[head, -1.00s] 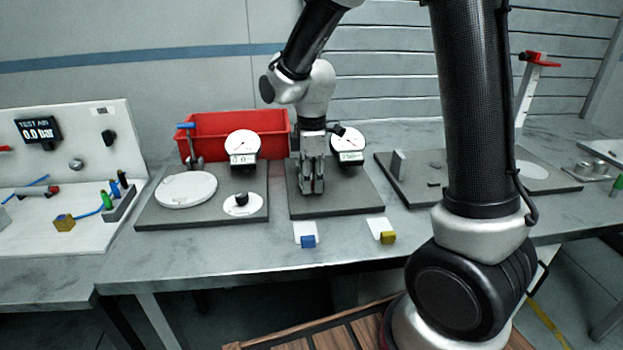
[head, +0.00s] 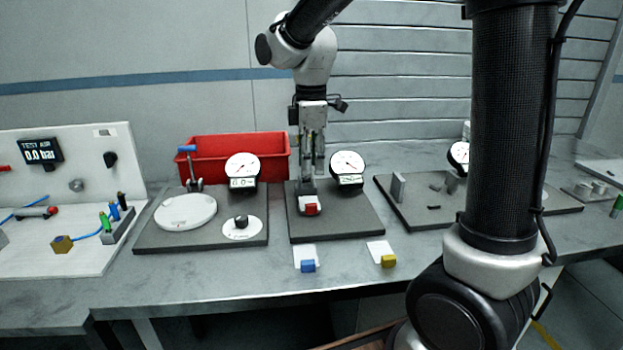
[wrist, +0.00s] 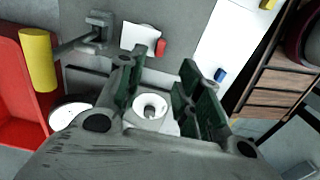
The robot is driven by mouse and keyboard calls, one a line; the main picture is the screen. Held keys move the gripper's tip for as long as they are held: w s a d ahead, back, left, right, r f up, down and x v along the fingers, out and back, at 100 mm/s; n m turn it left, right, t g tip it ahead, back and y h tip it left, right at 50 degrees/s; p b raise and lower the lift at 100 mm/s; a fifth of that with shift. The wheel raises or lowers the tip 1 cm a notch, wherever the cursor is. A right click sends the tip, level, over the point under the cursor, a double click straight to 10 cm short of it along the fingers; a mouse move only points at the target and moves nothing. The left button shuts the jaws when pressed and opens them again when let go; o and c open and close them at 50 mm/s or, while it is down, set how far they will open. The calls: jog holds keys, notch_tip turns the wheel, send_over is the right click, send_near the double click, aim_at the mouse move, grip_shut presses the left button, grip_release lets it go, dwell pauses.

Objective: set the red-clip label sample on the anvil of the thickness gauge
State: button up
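The red-clip label sample (head: 311,207) lies low at the middle base plate (head: 345,222), its red clip facing me. In the wrist view its white label (wrist: 138,37) and red clip (wrist: 161,47) lie beside a grey bracket of the gauge (wrist: 99,22). The anvil is not clearly visible, so I cannot tell whether the label rests fully on it. The gauge dial (head: 347,164) stands just to the right. My gripper (head: 312,170) is above and behind the clip, pointing down. In the wrist view its green-padded fingers (wrist: 160,90) are apart with nothing between them.
A yellow handle (wrist: 38,60) stands close to my fingers. Left is another plate with a dial (head: 242,168), a white disc (head: 186,211) and a black knob (head: 241,222). Blue-clip (head: 308,266) and yellow-clip (head: 388,261) samples lie in front. A red bin (head: 230,150) stands behind.

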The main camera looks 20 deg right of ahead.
jog(key=s+d+r+m+t, duration=0.2)
jog(key=s+d+m, duration=0.5)
jog(key=s, duration=0.3)
jog(key=s+d+r+m+t, duration=0.2)
jog(key=s+d+m, duration=0.5)
jog(key=s, duration=0.3)
jog(key=shift+s+r+m, duration=0.15)
jog(key=shift+s+m, duration=0.2)
jog(key=shift+m, duration=0.55)
jog(key=shift+o, duration=0.2)
